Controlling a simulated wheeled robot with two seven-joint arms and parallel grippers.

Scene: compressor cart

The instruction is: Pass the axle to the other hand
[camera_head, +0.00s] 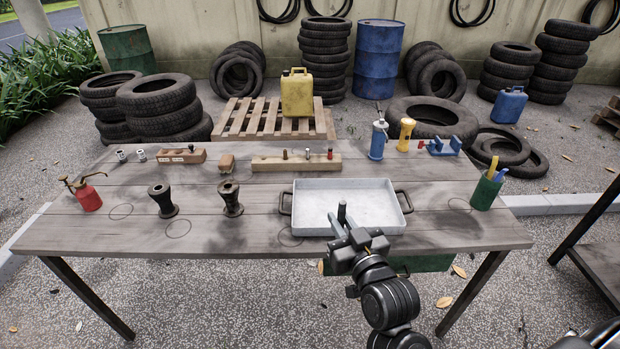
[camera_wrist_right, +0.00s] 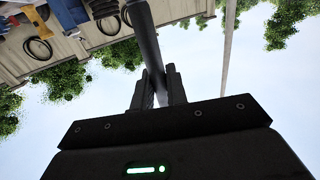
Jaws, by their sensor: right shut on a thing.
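My right gripper (camera_head: 350,230) is in front of the metal tray in the head view. It is shut on the axle (camera_head: 341,212), a dark rod whose short end sticks up past the fingers. In the right wrist view the axle (camera_wrist_right: 145,40) runs from the top edge down between the two fingers of the gripper (camera_wrist_right: 158,88). The rest of the axle is hidden by the gripper and arm in the head view. My left gripper is in neither view.
The grey tray (camera_head: 300,210) stands empty on the wooden table (camera_head: 240,240), close behind my right gripper. Two black spools (camera_head: 162,200) and (camera_head: 230,198), a red oil can (camera_head: 87,194) and a green pen cup (camera_head: 486,190) stand on the table. Its front left is clear.

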